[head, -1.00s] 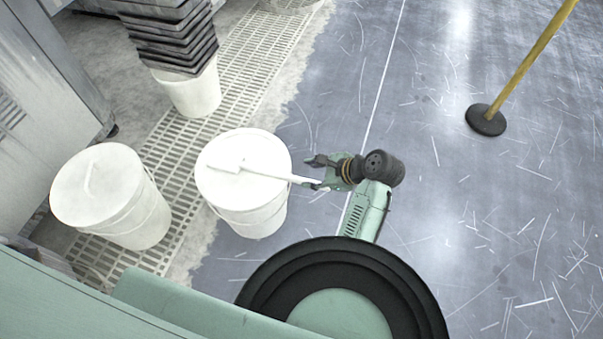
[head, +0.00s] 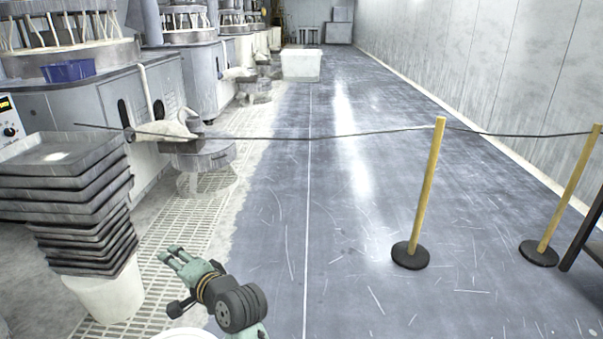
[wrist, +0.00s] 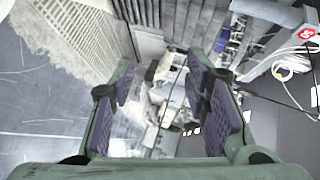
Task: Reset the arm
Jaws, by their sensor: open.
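My gripper (head: 172,254) shows at the lower left of the head view, raised above the floor beside the grating. Its green fingers point away to the upper left. In the wrist view my gripper (wrist: 160,95) has its two purple-padded fingers spread apart, with nothing between them. It holds nothing and touches nothing that I can see.
A stack of grey trays (head: 70,190) stands on a white bucket (head: 105,295) at left. A rope runs between yellow posts (head: 425,190) across the aisle. Polishing machines (head: 90,95) line the left. The grey floor (head: 280,220) right of the gripper is clear.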

